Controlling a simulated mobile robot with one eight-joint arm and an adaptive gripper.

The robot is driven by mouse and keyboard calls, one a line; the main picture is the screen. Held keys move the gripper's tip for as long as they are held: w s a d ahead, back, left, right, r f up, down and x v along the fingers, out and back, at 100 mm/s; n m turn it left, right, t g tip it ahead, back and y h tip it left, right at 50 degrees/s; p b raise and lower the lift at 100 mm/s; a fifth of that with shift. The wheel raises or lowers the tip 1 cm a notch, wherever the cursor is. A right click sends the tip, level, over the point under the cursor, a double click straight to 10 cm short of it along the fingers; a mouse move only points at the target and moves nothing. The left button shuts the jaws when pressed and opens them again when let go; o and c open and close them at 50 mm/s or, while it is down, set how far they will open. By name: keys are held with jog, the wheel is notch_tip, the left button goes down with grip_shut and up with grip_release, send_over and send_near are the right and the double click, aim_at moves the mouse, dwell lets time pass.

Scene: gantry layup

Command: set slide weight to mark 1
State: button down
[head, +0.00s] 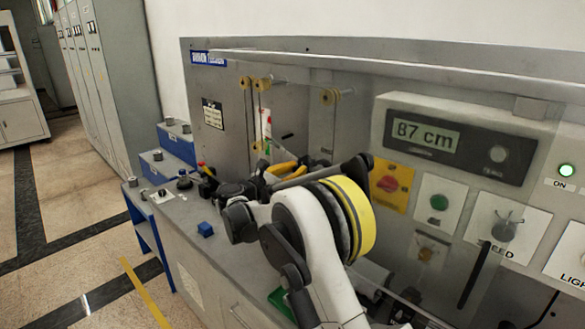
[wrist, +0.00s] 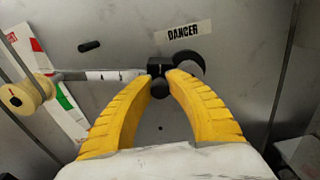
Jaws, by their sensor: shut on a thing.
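In the wrist view a black slide weight (wrist: 157,68), with a small round knob below it, sits at the right end of the visible part of a thin pale horizontal bar (wrist: 75,76). A dark round disc (wrist: 188,64) is just to its right. My gripper (wrist: 160,82) has its two yellow fingers closed in on the weight from both sides. Small dark ticks show on the bar left of the weight; their numbers cannot be read. In the head view my gripper (head: 284,168) is at the recess panel, and my arm hides the weight.
A yellow roller (wrist: 25,97) and a white, red and green strip (wrist: 62,105) stand left of the bar. A black peg (wrist: 90,46) and a DANGER label (wrist: 189,30) are above. In the head view a display (head: 426,135) reads 87 cm; a blue block (head: 205,229) lies on the bench.

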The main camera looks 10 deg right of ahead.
jog(key=c, duration=1.3)
grip_release()
jog(key=shift+o, duration=0.2)
jog(key=shift+a, duration=0.15)
jog(key=v, duration=1.1)
jog(key=shift+s+a, duration=0.25)
jog(key=shift+a, duration=0.05)
jog(key=shift+a, duration=0.1)
